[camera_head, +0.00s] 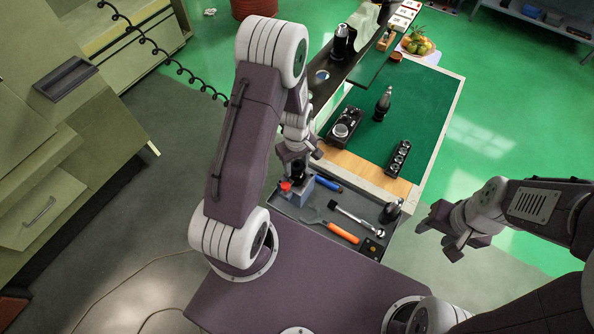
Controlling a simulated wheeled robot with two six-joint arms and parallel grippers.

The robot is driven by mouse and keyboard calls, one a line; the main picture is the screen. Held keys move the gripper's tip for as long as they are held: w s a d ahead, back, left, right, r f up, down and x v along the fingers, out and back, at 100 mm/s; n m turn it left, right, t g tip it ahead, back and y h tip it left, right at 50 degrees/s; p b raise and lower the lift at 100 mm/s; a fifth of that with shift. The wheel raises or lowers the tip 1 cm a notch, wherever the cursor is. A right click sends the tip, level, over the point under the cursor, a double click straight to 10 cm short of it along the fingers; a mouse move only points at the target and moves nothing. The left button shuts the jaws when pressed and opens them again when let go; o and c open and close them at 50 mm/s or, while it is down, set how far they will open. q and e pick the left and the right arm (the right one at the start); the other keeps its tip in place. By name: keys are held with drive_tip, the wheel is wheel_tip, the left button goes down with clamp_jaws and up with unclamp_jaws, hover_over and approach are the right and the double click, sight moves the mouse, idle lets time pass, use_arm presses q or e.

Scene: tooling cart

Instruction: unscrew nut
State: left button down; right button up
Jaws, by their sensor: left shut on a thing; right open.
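My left gripper (299,155) points down over the near tray, at its back left. It is shut on a small dark piece (298,172) above a grey block (301,192). I cannot tell whether this piece is the nut, and the fingers hide part of it. A small red part (285,187) sits at the left of the block. My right gripper (445,230) is open and empty, off to the right of the tray over the floor.
The dark tray (310,216) holds a blue-handled tool (328,183), an orange-handled tool (341,232), a black-handled tool (352,216) and a dark rounded object (391,211). Cabinets stand left.

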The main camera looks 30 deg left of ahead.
use_arm(q)
drive_tip(key=shift+n, duration=1.1)
drive_tip(key=shift+n, duration=0.8)
drive_tip(key=n, duration=0.4)
drive_tip(key=c, duration=0.6)
unclamp_jaws()
